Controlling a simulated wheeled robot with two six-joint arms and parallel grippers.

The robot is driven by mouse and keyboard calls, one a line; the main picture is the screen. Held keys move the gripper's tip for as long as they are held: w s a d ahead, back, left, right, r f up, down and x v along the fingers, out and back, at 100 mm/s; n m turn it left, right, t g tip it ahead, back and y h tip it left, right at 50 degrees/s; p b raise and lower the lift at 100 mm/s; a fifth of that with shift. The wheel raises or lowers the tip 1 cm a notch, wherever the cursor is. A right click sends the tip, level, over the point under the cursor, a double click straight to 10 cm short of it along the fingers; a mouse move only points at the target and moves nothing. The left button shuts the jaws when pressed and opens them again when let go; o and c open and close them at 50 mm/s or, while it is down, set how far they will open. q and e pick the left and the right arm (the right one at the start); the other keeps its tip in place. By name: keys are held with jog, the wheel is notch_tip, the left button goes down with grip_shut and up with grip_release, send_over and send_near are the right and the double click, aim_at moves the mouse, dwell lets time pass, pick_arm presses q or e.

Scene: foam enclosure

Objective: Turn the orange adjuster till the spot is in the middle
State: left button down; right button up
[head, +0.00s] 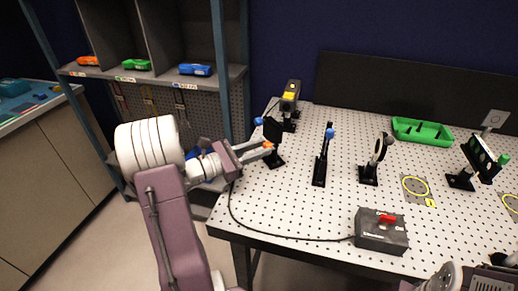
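The orange adjuster (268,145) is a small knob on the lower part of a black mirror mount (273,131), which also has a blue knob at its upper left. The mount stands at the left of the perforated table. My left gripper (267,147) reaches in from the left, its fingertips at the orange adjuster, one above and one below. I cannot tell whether they press on it. A black mount with pale marks and a green knob (481,158) stands at the far right. I cannot make out a light spot. Part of my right arm (440,279) shows at the bottom right; its fingertips are not clear.
A black-and-yellow laser box (290,97) stands behind the mount. Other black mounts (320,167) (369,170) stand to the right. A grey box with a red switch (381,231) is at the front, its cable running left. A green tray (422,131) lies at the back.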

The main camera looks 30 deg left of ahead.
pick_arm(q)
jog(key=shift+f+m+b, duration=0.2)
jog(key=shift+m+b, duration=0.6)
jog(key=shift+b, duration=0.2)
jog(key=m+b, duration=0.5)
jog(key=b, duration=0.1)
jog(key=shift+m, duration=0.4)
jog(key=shift+r+m+b, duration=0.15)
jog(key=shift+m+b, duration=1.05)
jog(key=shift+b, duration=0.45)
jog(key=c, duration=1.2)
grip_release()
jog(key=shift+s, duration=0.1)
